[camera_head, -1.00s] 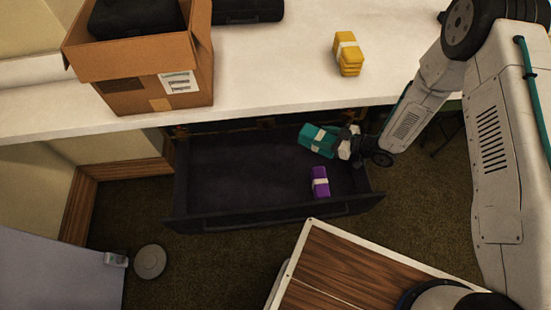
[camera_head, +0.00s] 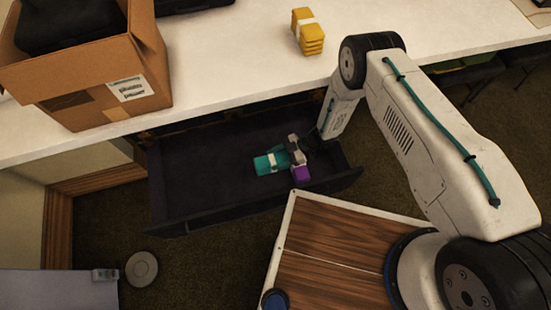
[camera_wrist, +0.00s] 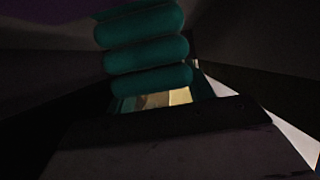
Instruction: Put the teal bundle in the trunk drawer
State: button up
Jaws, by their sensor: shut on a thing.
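The teal bundle (camera_head: 265,163), with a pale band, is inside the open dark trunk drawer (camera_head: 200,212). My gripper (camera_head: 292,152) is shut on the bundle's right end, low in the drawer's right half. In the wrist view, the bundle's stacked rounded teal ends (camera_wrist: 146,50) fill the upper middle, in dim light. A purple bundle (camera_head: 301,174) lies in the drawer just in front of my gripper, partly hidden by it. Whether the teal bundle touches the drawer floor, I cannot tell.
A yellow bundle (camera_head: 308,32) stands on the white counter (camera_head: 230,65) above the drawer. An open cardboard box (camera_head: 95,75) with a dark case inside stands at the counter's left. A grey round disc (camera_head: 142,269) lies on the floor. The drawer's left half is clear.

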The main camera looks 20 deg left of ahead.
jog(key=shift+f, duration=0.8)
jog(key=shift+f, duration=0.6)
jog(key=o, duration=1.1)
jog(key=shift+r, duration=0.55)
jog(key=v, duration=0.7)
jog(key=shift+d+r, duration=0.15)
jog(key=shift+d, duration=0.05)
